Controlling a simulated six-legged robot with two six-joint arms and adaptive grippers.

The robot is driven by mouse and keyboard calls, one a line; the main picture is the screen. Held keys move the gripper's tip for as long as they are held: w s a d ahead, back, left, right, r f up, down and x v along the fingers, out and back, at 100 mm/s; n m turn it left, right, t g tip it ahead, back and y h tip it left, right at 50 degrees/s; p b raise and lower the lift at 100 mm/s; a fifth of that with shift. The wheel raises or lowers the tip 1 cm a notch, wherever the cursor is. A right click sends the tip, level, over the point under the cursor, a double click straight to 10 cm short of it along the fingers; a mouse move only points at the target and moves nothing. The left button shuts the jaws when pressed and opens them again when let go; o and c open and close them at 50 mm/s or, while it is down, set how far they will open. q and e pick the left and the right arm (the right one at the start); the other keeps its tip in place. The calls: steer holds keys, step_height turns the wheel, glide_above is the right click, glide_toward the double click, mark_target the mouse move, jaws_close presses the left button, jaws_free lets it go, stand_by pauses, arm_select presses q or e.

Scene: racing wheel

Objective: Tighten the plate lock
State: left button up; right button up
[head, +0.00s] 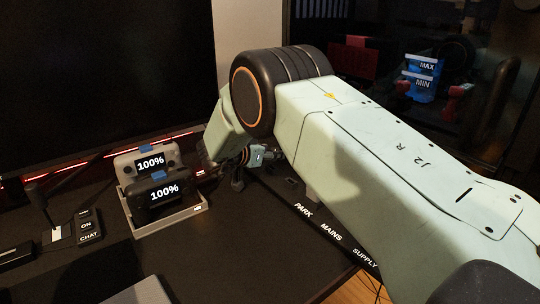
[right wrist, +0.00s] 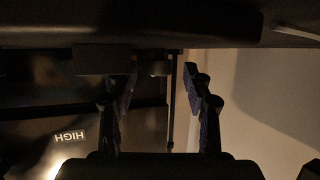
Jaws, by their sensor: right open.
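My right arm reaches in from the right in the head view and bends down at its far end. My right gripper (head: 240,172) is small, dark and partly hidden there, low behind the arm and to the right of the two controllers. In the right wrist view its two fingers (right wrist: 160,80) are apart, with nothing visible held between them. A dark block (right wrist: 103,60) shows by the left finger's tip; I cannot tell whether they touch. I cannot make out the plate lock for certain in either view. My left gripper is not in view.
Two controllers reading 100% (head: 158,190) stand in a grey tray (head: 172,222) on the dark desk. A strip labelled PARK, MAINS, SUPPLY (head: 331,231) runs under my arm. A black screen (head: 110,70) stands behind.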

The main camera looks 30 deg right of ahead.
steer(key=shift+d, duration=0.15)
steer(key=shift+c, duration=0.2)
jaws_close()
stand_by(0.3)
